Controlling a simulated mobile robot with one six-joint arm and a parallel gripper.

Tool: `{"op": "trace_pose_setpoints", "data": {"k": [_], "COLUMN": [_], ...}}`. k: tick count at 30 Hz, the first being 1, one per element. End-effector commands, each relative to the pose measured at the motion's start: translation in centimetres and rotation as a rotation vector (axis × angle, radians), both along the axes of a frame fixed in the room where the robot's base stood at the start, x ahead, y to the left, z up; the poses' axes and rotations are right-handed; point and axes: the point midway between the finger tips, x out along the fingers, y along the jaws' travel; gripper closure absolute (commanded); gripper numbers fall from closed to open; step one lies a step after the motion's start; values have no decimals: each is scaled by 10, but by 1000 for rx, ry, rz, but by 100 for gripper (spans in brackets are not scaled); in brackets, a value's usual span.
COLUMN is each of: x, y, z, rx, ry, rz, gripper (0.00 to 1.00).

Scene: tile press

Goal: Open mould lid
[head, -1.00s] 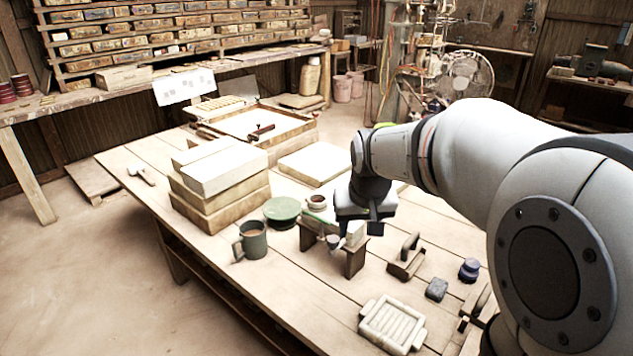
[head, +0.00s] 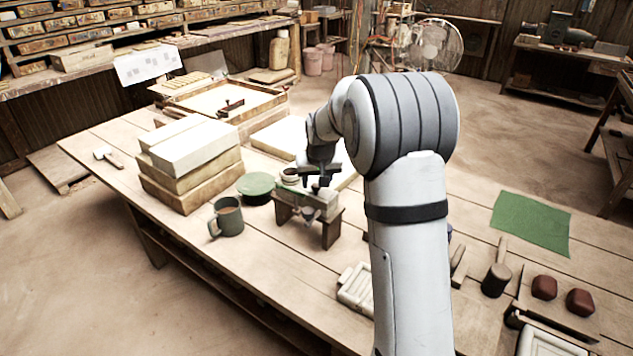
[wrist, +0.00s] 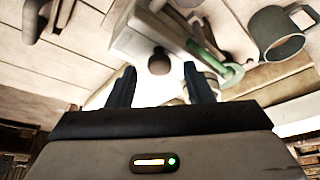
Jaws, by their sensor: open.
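A pale block-like mould (head: 318,200) sits on a low brown stand (head: 331,235) near the middle of the bench. In the wrist view, the pale mould (wrist: 135,45) has a round brown knob (wrist: 159,62) and a green clamp-like part (wrist: 205,45) beside it. I cannot make out the lid's seam. My gripper (head: 318,181) is just above and behind the mould. In the wrist view, its two fingers (wrist: 160,78) are apart, with the knob appearing between their tips. Nothing is held. I cannot tell whether the fingers touch the knob.
A green mug (head: 228,220), a green round dish (head: 256,186) and a small cup (head: 290,176) stand left of the stand. Stacked pale blocks (head: 190,165) are farther left. A ribbed tray (head: 356,290) lies in front, partly behind my arm. A green cloth (head: 531,223) lies right.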

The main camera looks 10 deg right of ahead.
Motion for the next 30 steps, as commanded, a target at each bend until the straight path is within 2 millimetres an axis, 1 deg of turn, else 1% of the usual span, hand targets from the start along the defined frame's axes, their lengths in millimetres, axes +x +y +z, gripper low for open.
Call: {"op": "trace_pose_setpoints", "data": {"k": [1, 4, 12, 14, 27, 30], "x": [2, 4, 5, 5, 4, 4], "y": [0, 0, 0, 0, 0, 0], "z": [-5, -10, -11, -11, -11, -11], "rx": [0, 0, 0, 0, 0, 0], "ry": [2, 1, 0, 0, 0, 0], "rz": [0, 0, 0, 0, 0, 0], "gripper": [53, 53, 53, 57, 93, 100]}}
